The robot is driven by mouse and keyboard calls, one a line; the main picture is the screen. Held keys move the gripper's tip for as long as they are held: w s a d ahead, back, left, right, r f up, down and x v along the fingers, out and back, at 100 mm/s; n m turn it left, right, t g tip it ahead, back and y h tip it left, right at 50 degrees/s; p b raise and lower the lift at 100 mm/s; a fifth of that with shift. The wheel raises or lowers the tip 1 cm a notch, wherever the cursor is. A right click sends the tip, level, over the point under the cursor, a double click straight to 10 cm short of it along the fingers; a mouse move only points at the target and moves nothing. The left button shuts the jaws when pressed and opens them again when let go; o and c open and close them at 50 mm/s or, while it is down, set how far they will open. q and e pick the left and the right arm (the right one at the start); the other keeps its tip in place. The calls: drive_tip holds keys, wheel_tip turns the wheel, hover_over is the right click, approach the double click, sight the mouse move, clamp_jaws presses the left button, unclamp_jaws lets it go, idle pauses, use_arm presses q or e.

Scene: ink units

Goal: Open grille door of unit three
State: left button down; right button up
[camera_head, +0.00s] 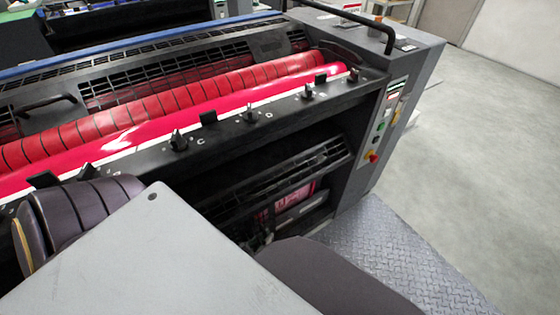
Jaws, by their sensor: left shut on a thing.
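The press unit has a slatted black grille door (290,178) in its lower opening, under the ledge with the black knobs. The grille sits tilted, with a dark gap above it and a pink-lit recess (285,203) below. My left gripper (264,236) shows only in part, small and dark, just below the grille near the opening's bottom. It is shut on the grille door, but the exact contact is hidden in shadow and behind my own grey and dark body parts. My right gripper is not in view.
Red ink rollers (170,103) and an upper black grille (180,80) lie above the ledge. A side panel with buttons and a red knob (373,157) stands at right, under a black rail (350,18). A treadplate step (385,245) and open grey floor (470,140) lie right.

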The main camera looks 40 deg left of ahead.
use_arm(q)
drive_tip(key=s+a+p, duration=0.1)
drive_tip(key=s+a, duration=0.3)
drive_tip(key=s, duration=0.6)
drive_tip(key=shift+s, duration=0.3)
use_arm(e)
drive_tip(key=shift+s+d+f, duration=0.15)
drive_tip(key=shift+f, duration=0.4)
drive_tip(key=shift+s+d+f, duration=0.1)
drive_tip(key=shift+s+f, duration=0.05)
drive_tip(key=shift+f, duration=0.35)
use_arm(q)
drive_tip(key=c, duration=1.5)
unclamp_jaws()
drive_tip(key=shift+o, duration=0.2)
drive_tip(key=s+a, duration=0.1)
drive_tip(key=s, duration=1)
drive_tip(key=shift+s+a, duration=0.35)
drive_tip(key=shift+s, duration=0.05)
drive_tip(key=shift+s, duration=0.1)
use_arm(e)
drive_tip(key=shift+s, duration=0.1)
